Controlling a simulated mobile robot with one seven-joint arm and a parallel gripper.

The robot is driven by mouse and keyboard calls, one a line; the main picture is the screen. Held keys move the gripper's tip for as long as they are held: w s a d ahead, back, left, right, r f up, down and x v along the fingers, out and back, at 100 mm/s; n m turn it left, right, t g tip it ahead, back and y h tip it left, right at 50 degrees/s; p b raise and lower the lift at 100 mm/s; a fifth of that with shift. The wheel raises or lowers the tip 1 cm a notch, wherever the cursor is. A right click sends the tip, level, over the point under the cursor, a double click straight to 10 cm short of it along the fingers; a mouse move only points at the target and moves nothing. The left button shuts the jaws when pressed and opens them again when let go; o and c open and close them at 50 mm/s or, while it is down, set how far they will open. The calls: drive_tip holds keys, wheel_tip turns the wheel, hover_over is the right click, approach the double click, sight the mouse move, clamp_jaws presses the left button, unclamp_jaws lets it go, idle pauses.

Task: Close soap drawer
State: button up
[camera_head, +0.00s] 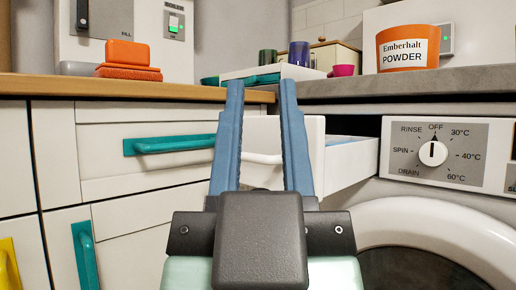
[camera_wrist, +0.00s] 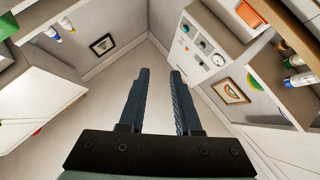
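The soap drawer (camera_head: 345,163) is white and stands pulled out from the washing machine (camera_head: 447,150), left of its dial, in the head view. Its white front with a pale bar handle (camera_head: 262,158) shows between my fingers, and something bluish shows inside it. My gripper (camera_head: 261,88) has two long blue fingers spread apart with nothing between them. It appears in front of the drawer and overlaps it in the picture; I cannot tell whether it touches. In the wrist view my gripper (camera_wrist: 160,72) is also open and empty, and I cannot make out the drawer there.
A cabinet drawer with a teal handle (camera_head: 170,144) is at the left. The round washer door (camera_head: 420,225) is at lower right.

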drive_tip(key=w+p, duration=0.1)
drive_tip(key=r+p, duration=0.1)
drive_tip(key=p, duration=0.1)
drive_tip(key=shift+w+r+g+p, duration=0.2)
drive_tip(key=shift+w+g+p, duration=0.1)
drive_tip(key=shift+w, duration=0.1)
clamp_jaws()
drive_tip(key=w+a+n+g+h+p, duration=0.2)
drive_tip(key=w+n+g+p, duration=0.4)
drive_tip(key=p, duration=1.5)
drive_tip(key=s+a+f+n+g+y+p, duration=0.15)
drive_tip(key=s+n+p, duration=0.3)
drive_tip(key=p, duration=0.75)
drive_tip(key=s+a+f+n+g+y+p, duration=0.1)
drive_tip(key=s+a+f+n+g+p, duration=0.15)
drive_tip(key=n+p, duration=0.65)
drive_tip(key=w+d+f+m+p, duration=0.2)
drive_tip(key=w+p, duration=0.3)
drive_tip(key=w, duration=0.6)
drive_tip(key=shift+w+f+m, duration=0.15)
drive_tip(key=shift+w+m, duration=0.25)
drive_tip(key=shift+m, duration=0.15)
